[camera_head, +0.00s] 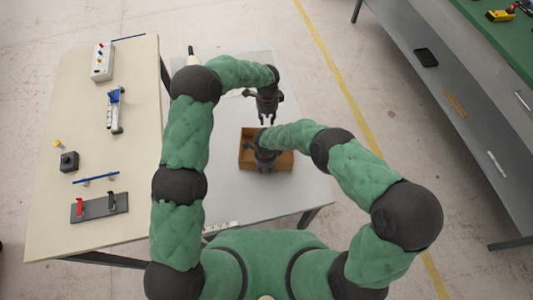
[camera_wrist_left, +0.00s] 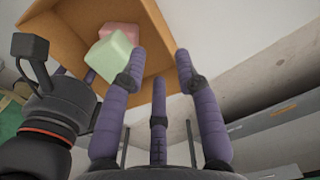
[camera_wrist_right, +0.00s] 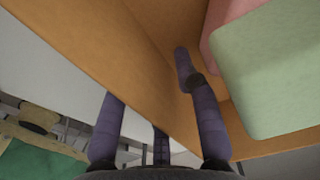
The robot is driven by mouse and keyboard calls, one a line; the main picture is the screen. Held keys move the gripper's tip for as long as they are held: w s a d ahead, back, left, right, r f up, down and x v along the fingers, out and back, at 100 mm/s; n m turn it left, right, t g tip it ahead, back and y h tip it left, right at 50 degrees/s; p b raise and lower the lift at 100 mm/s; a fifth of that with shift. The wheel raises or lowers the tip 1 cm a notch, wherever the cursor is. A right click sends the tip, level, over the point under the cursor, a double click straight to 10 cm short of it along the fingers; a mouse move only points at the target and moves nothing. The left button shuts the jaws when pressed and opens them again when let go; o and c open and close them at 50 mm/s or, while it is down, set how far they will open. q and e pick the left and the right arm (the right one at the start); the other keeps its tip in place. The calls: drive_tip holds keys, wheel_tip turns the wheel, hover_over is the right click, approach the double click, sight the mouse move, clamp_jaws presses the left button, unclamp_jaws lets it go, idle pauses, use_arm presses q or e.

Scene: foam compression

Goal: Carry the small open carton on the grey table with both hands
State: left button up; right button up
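The small open carton (camera_head: 282,161) is brown and sits on the grey table (camera_head: 235,200). In the left wrist view, a pink block (camera_wrist_left: 122,34) and a pale green block (camera_wrist_left: 112,56) lie inside it. My left gripper (camera_head: 267,122) is open at the carton's far side; its fingers (camera_wrist_left: 160,57) are apart near a carton wall (camera_wrist_left: 152,35), and contact cannot be told. My right gripper (camera_head: 263,150) is open at the near side. In the right wrist view, its fingers straddle a carton wall (camera_wrist_right: 110,60), one inside and the outer tip hidden. The green block (camera_wrist_right: 275,75) is beside the inner finger.
A cream table (camera_head: 50,200) at left holds a white box (camera_head: 103,61), a black block (camera_head: 69,161) and a grey holder (camera_head: 100,207). A shelved green bench (camera_head: 480,40) stands at right.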

drive_tip(key=shift+r, duration=0.1)
use_arm(q)
wheel_tip(320, 180, up, 3)
use_arm(e)
wheel_tip(320, 180, up, 12)
idle(0.6)
idle(0.5)
